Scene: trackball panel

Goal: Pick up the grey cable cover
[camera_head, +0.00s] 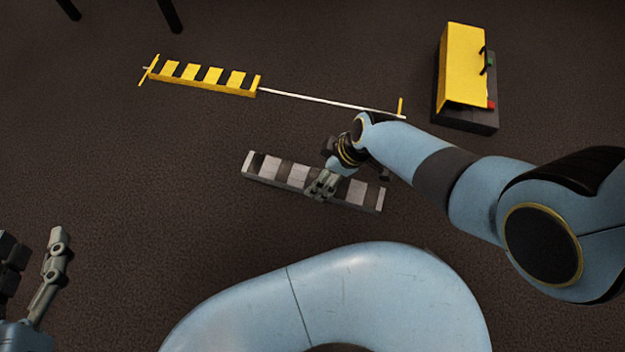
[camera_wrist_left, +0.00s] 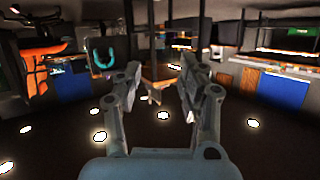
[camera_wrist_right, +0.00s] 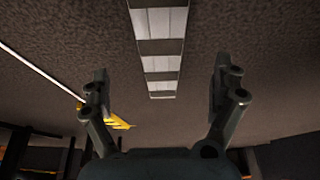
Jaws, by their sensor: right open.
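The grey cable cover (camera_head: 270,170) with black and light grey stripes lies on the dark floor in the middle of the head view. My right gripper (camera_head: 318,192) is over its middle and hides part of it. In the right wrist view the cover (camera_wrist_right: 162,48) runs between the two spread fingers of my right gripper (camera_wrist_right: 160,85), which is open and empty. Whether the fingers reach down beside the cover cannot be told. My left gripper (camera_wrist_left: 163,85) is far from the cover, at the lower left of the head view (camera_head: 38,262), with its fingers apart and nothing between them.
A yellow and black striped cover (camera_head: 205,77) lies further back, with a white line (camera_head: 330,101) running right from it to a yellow marker (camera_head: 400,106). A yellow box (camera_head: 462,65) on a dark base stands at the back right. The floor left of the grey cover is clear.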

